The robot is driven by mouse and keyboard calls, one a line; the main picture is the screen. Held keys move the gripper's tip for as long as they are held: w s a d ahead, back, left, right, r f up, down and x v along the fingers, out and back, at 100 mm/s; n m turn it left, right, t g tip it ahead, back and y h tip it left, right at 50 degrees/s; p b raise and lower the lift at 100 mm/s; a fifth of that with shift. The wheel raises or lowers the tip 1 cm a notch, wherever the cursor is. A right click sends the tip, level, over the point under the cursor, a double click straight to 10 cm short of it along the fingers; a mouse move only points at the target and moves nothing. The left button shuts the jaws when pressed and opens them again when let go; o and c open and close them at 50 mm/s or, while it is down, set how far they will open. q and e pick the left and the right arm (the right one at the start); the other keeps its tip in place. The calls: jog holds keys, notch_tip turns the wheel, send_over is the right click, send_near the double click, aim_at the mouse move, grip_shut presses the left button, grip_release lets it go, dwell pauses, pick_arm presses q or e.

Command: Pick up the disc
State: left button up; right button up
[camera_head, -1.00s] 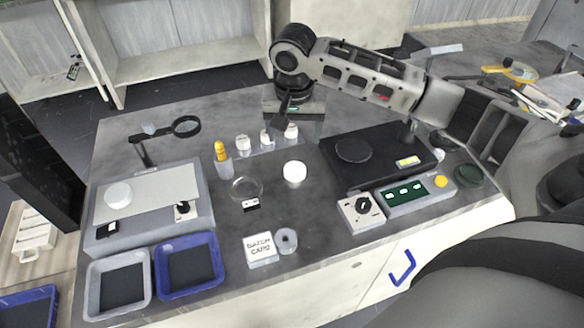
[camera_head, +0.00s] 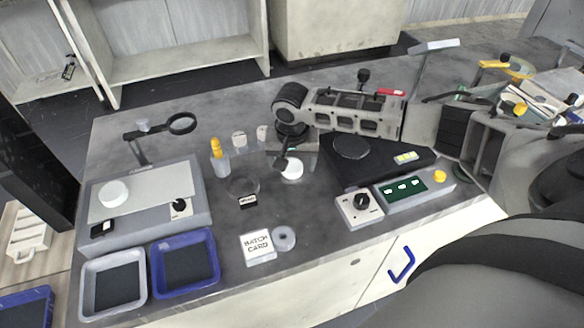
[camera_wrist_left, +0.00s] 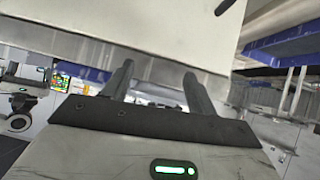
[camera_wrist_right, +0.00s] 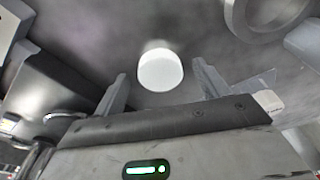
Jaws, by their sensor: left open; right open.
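A white round disc (camera_head: 292,170) sits on the grey bench near the middle. My right gripper (camera_head: 284,160) is open, just above and beside the disc in the head view, and partly covers it. In the right wrist view the white disc (camera_wrist_right: 160,70) shows between and beyond the two open fingers, which do not appear to touch it. Another white round piece (camera_head: 113,193) lies on the flat-topped device at the left. My left gripper (camera_wrist_left: 158,88) is open and empty in the left wrist view, facing a pale panel; it is outside the head view.
A clear ring dish (camera_head: 242,187), a yellow-capped bottle (camera_head: 219,158) and small white-capped jars stand left of the disc. A black platen unit (camera_head: 375,160) is on the right. Two trays (camera_head: 186,264), a batch card (camera_head: 257,244) and a grey ring (camera_head: 284,238) lie in front.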

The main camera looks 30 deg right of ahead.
jog(key=c, duration=1.1)
jog(key=shift+r, duration=0.15)
